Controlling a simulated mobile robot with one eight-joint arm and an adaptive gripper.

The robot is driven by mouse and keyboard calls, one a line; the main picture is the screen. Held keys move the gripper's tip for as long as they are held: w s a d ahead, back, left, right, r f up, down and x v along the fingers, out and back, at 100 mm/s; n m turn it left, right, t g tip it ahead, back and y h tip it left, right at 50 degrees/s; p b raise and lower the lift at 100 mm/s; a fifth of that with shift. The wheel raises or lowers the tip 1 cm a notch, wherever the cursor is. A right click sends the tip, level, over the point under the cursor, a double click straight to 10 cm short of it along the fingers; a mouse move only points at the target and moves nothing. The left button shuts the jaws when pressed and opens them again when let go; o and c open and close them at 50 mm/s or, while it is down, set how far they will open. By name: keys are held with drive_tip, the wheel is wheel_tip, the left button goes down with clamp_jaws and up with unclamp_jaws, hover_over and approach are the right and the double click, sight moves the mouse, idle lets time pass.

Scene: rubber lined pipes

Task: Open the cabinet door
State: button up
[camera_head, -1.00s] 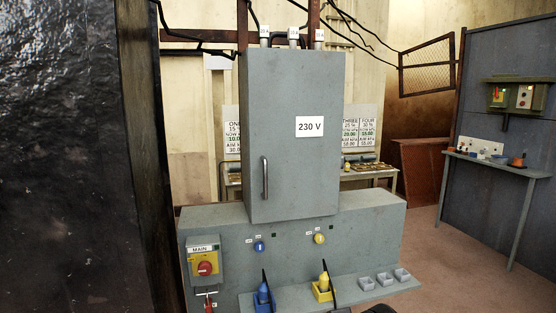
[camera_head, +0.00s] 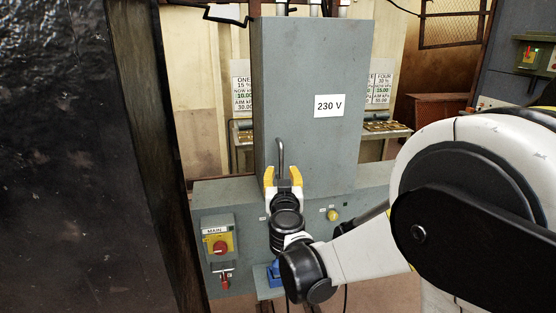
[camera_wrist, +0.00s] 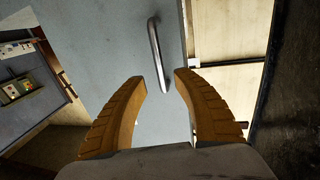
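The grey cabinet door (camera_head: 310,95) carries a white "230 V" label and stands closed in its frame, as far as I can see. Its metal bar handle (camera_head: 280,155) is upright on the left side of the door. My gripper (camera_head: 283,178) is open at the lower end of the handle. In the wrist view the handle (camera_wrist: 157,55) lies ahead of my yellow fingertips (camera_wrist: 161,84), its lower end close to the gap between them. The fingers are apart and nothing is held. The handle's lower end is partly hidden by my gripper in the head view.
A grey lower panel (camera_head: 210,198) with a red main switch (camera_head: 220,246) and a yellow knob (camera_head: 333,215) stands below the cabinet. A dark wall (camera_head: 70,150) fills the left. My arm covers the lower right.

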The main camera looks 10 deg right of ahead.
sight(281, 162)
drive_tip(key=w, duration=0.2)
drive_tip(key=w+d+b, duration=0.1)
drive_tip(key=w, duration=0.4)
drive_tip(key=shift+w+d, duration=0.3)
drive_tip(key=shift+w, duration=0.1)
clamp_jaws()
